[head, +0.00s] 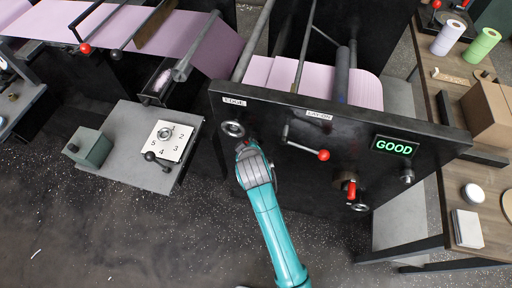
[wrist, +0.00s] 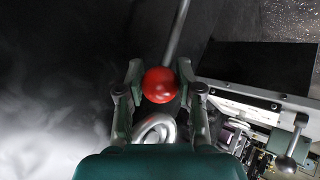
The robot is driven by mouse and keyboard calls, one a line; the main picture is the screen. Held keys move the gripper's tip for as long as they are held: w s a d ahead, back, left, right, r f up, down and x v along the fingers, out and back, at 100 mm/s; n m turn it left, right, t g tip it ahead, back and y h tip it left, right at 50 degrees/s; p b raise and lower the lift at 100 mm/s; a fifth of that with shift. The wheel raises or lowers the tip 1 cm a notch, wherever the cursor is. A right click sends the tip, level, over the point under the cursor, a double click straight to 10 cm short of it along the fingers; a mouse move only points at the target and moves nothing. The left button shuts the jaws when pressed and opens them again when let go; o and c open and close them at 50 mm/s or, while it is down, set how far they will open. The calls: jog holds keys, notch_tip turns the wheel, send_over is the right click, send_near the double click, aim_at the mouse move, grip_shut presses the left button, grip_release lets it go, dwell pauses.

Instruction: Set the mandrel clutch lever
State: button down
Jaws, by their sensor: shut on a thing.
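My gripper (wrist: 160,88) is shut on a red ball knob (wrist: 159,85), with one finger on each side of it. A grey rod (wrist: 177,33) runs up from the knob. In the head view my gripper (head: 243,147) is at the left part of the black machine panel, just below the grey EDGE handwheel (head: 233,129); my wrist hides most of the held lever. No readable label names the mandrel clutch lever. A lever with a red ball (head: 324,155) sits under the LAY-ON label, and a red handle (head: 351,190) is lower right; both are apart from my gripper.
A green GOOD display (head: 394,146) is on the panel's right. A grey stand (head: 110,165) with a numbered plate (head: 167,141) and lever is at left. A wooden bench (head: 490,190) with rolls and a box is at right. Open floor lies in front.

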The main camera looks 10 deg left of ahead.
jog(key=shift+a+f+n+h, duration=0.1)
jog(key=shift+a+n+h, duration=0.2)
jog(key=shift+a+h, duration=0.35)
jog(key=shift+a+f, duration=0.25)
jog(key=shift+a, duration=0.45)
jog(key=c, duration=0.7)
grip_release()
jog(key=shift+c, duration=0.2)
jog(key=v, duration=1.2)
jog(key=shift+d, duration=0.15)
jog(key=shift+f, duration=0.1)
